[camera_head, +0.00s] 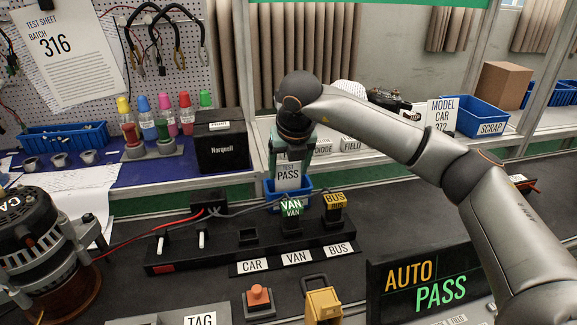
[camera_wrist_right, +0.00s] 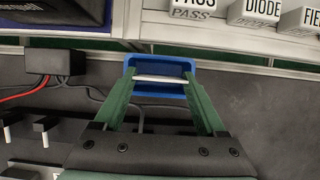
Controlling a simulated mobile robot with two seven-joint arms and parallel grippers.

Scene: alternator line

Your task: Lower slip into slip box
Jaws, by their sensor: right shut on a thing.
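My right gripper (camera_head: 289,168) points down near the back edge of the dark bench, its green fingers shut on a white slip (camera_head: 288,178) printed TEST PASS. The slip hangs upright between the fingertips. In the right wrist view the slip (camera_wrist_right: 160,79) shows edge-on as a thin white strip between the fingers. The small blue slip box (camera_head: 271,190) is right below and behind the slip; its blue walls also show in the wrist view (camera_wrist_right: 160,64). The slip lines up over the box opening, but I cannot tell whether its lower edge is inside. My left gripper is out of view.
The green VAN plug (camera_head: 291,208) and yellow BUS plug (camera_head: 334,204) stand in the black socket strip just in front of the box. A black connector block (camera_head: 208,206) with cables is to the left. An AUTO PASS display (camera_head: 425,285) stands at front right.

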